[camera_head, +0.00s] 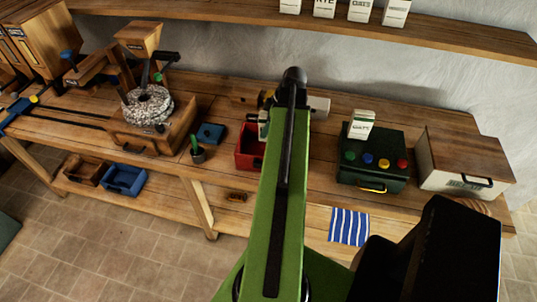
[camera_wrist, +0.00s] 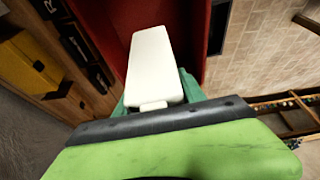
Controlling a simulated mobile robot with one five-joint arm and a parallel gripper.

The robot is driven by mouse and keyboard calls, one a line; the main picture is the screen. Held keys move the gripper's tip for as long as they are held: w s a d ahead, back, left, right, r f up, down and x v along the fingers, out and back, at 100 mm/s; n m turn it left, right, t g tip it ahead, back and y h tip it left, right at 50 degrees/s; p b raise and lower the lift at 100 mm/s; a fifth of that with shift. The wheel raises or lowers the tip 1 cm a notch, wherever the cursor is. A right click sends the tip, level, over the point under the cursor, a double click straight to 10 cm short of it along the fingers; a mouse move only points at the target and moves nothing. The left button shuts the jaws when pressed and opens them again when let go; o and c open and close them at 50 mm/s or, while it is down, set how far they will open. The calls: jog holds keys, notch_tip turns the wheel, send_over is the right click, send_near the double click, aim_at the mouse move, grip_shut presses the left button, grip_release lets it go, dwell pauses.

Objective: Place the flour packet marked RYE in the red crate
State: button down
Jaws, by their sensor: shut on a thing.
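The red crate (camera_head: 245,156) stands on the bench, partly hidden behind my green arm. Its red walls (camera_wrist: 205,25) fill the upper middle of the wrist view. My gripper (camera_wrist: 150,70) points down at the crate, with one white finger in front. It is shut on a green-and-white thing, apparently a flour packet (camera_wrist: 192,88). That thing is mostly hidden behind the finger, and its marking cannot be read. In the head view, a bit of pale green and white (camera_head: 264,127) shows beside my arm at the crate. Another white packet (camera_head: 361,125) stands on the green box.
The green box (camera_head: 372,178) with coloured knobs and a pale lidded bin (camera_head: 464,172) stand to the right. A potted cactus (camera_head: 197,153) and a small blue box (camera_head: 210,133) are left of the crate. A white packet reading RYE (camera_head: 323,9) is on the shelf.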

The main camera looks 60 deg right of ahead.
jog(key=shift+s+f+b, duration=0.15)
jog(key=shift+f+b, duration=4.85)
jog(key=shift+f, duration=0.25)
jog(key=c, duration=0.7)
grip_release()
jog(key=shift+r, duration=0.15)
jog(key=shift+r+p, duration=0.35)
jog(key=shift+p, duration=0.1)
jog(key=p+v, duration=1.1)
jog(key=shift+s+d+r, duration=0.1)
jog(key=shift+s+r, duration=0.15)
jog(key=shift+r, duration=0.1)
jog(key=shift+f, duration=0.1)
